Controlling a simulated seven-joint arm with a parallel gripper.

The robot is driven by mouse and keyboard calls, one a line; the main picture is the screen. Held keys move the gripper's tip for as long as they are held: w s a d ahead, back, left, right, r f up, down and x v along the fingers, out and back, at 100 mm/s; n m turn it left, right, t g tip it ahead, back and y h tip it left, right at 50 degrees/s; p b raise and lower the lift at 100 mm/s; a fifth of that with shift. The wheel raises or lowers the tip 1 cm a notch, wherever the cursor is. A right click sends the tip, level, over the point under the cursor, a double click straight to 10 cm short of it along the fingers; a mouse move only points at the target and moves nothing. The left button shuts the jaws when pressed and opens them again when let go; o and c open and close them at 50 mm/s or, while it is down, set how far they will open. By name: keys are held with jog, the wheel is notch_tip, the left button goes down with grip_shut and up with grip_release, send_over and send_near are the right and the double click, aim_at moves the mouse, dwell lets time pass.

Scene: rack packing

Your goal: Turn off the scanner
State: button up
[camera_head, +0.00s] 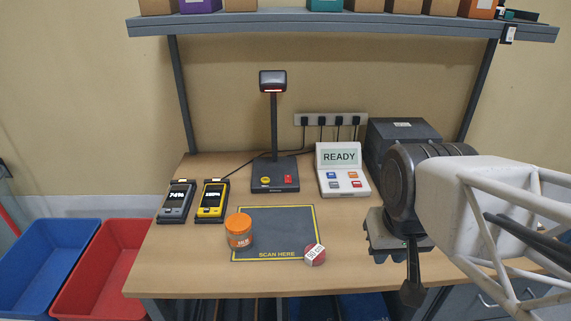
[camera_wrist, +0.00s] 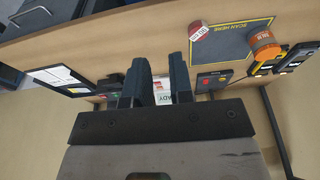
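The scanner is a dark head (camera_head: 272,81) on a post above a black base (camera_head: 275,176). The base carries a yellow button (camera_head: 265,181) at left and a red switch (camera_head: 288,179) at right. A reddish light glows under the head. In the wrist view, part of the scanner base (camera_wrist: 214,78) shows right of the fingers. My gripper (camera_wrist: 161,82) is open and empty, with a narrow gap between its dark fingers. In the head view my arm hangs over the table's right side, well right of the scanner and apart from it.
A white terminal (camera_head: 340,157) reading READY stands between the scanner and my arm. An orange-lidded jar (camera_head: 239,231) and a red round tin (camera_head: 314,255) are on the scan mat (camera_head: 275,222). Two handheld devices, grey (camera_head: 176,200) and yellow (camera_head: 213,200), stand left. A shelf (camera_head: 350,28) runs overhead.

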jog(key=shift+w+r, duration=0.15)
jog(key=shift+w, duration=0.25)
grip_shut()
jog(key=w+a+n, duration=0.3)
jog(key=w+n, duration=0.1)
jog(key=w, duration=0.8)
jog(key=w+a+n, duration=0.3)
jog(key=w+n, duration=0.2)
jog(key=w, duration=0.7)
jog(key=w+a+n, duration=0.3)
jog(key=w+n, duration=0.1)
jog(key=w, duration=0.8)
jog(key=w+a+f+n, duration=0.2)
jog(key=w+f, duration=0.1)
jog(key=w, duration=0.3)
jog(key=w+a+f+n+g, duration=0.1)
jog(key=w+a+f+n, duration=0.2)
jog(key=w, duration=0.3)
jog(key=shift+w+f, duration=0.15)
jog(key=shift+w, duration=0.1)
